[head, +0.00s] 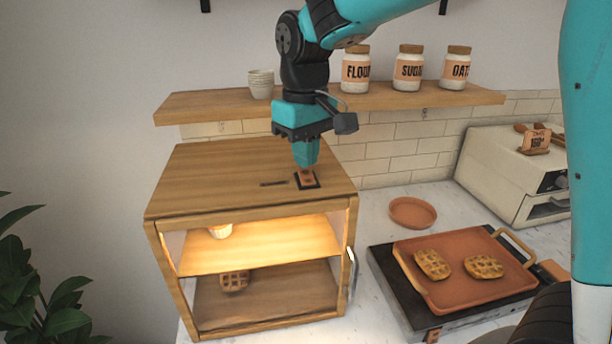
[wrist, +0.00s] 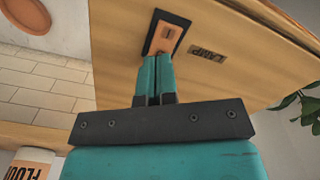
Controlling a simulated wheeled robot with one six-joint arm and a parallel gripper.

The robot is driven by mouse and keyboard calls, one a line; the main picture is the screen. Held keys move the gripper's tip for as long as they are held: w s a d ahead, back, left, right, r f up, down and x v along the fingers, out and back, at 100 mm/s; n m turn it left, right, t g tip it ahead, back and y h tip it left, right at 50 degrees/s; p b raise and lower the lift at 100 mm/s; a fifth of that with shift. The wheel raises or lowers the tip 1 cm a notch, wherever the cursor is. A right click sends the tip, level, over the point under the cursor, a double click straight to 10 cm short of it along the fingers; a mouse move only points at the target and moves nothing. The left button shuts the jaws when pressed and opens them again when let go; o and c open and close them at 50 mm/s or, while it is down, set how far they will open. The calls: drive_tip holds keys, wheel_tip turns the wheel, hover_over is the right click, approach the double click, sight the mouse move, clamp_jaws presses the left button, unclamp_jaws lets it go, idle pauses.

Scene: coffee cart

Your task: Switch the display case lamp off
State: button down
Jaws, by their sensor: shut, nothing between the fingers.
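The wooden display case (head: 165,200) stands on the counter at the left, and its inside glows with warm light. The lamp switch is an orange rocker in a dark frame on the case top (head: 308,181); in the wrist view the switch (wrist: 168,36) shows just past my fingertips. A dark label reading LAMP (wrist: 207,53) lies beside it. My gripper (head: 306,165) is shut and empty, pointing down at the switch. Its fingertips (wrist: 157,60) overlap the near edge of the switch frame. I cannot tell whether they touch it.
A shelf (head: 200,107) with white cups (head: 261,84) and labelled jars (head: 409,68) runs behind my arm. An orange saucer (head: 412,212), a tray (head: 450,290) with two waffles and a cream appliance (head: 500,170) stand to the right. A plant (head: 25,265) is at the left.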

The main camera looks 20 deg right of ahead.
sight(305, 173)
drive_tip(key=shift+f+b, duration=0.5)
drive_tip(key=shift+f, duration=0.35)
idle(0.3)
wheel_tip(305, 173, up, 7)
drive_tip(key=p, duration=0.6)
drive_tip(key=shift+r+p, duration=0.1)
drive_tip(key=shift+p, duration=0.25)
drive_tip(key=shift+s, duration=0.1)
drive_tip(key=s+a+f+n+y+b, duration=0.1)
drive_tip(key=s+f+b, duration=0.3)
drive_tip(key=s, duration=0.7)
drive_tip(key=s+a+f+n+y+b, duration=0.2)
drive_tip(key=s+f+b, duration=0.3)
drive_tip(key=s, duration=0.6)
wheel_tip(305, 173, down, 2)
drive_tip(key=shift+a+f+y, duration=0.15)
drive_tip(key=shift+a+y, duration=0.45)
drive_tip(key=shift+a, duration=0.3)
